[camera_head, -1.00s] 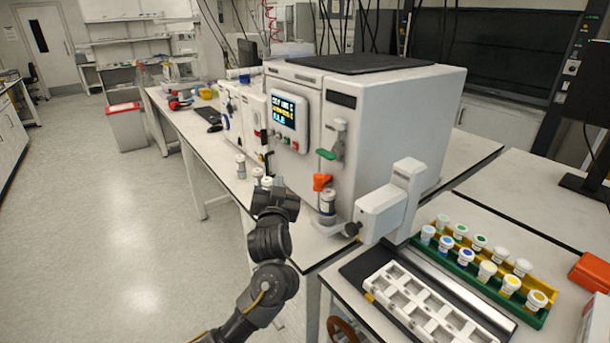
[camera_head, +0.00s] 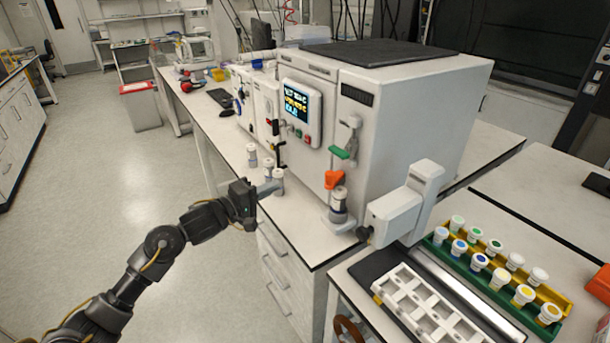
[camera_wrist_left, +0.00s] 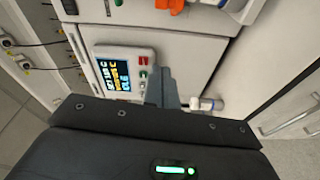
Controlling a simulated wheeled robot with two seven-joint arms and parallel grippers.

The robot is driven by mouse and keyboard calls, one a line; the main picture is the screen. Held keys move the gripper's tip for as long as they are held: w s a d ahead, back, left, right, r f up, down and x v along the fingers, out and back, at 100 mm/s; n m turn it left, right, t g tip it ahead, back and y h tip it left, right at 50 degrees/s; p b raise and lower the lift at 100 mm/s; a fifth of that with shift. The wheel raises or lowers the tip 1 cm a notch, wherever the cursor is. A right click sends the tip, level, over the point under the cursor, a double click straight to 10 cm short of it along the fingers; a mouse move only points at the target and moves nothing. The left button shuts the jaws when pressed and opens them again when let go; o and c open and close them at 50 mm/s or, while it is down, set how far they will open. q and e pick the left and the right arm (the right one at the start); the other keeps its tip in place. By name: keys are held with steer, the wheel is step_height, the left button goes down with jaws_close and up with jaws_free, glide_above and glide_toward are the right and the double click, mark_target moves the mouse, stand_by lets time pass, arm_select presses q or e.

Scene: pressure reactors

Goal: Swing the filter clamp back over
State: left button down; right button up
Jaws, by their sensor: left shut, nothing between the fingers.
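The reactor cabinet (camera_head: 415,120) stands on the bench with a lit screen (camera_head: 297,103) on its front, which also shows in the left wrist view (camera_wrist_left: 117,68). An orange lever (camera_head: 333,180) sits above a white and grey bottle-like part (camera_head: 338,205) at the cabinet's lower front. A green lever (camera_head: 341,153) is higher up. I cannot tell for sure which part is the filter clamp. My left gripper (camera_head: 270,188) is shut and empty, left of the orange lever and apart from it. In the wrist view its fingers (camera_wrist_left: 168,86) point toward the cabinet front.
Small white-capped bottles (camera_head: 252,155) stand on the bench near my left gripper. A white rack (camera_head: 435,308) and a rack of capped vials (camera_head: 480,262) lie at right.

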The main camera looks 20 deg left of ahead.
arm_select(q)
steer(key=w+d+n+p, duration=0.1)
steer(key=w+d+p, duration=0.3)
steer(key=w+d, duration=0.3)
steer(key=d, duration=0.2)
steer(key=shift+w+d+r+n, duration=0.15)
steer(key=shift+w+d+n, duration=0.15)
steer(key=shift+w+d, duration=0.05)
stand_by(0.3)
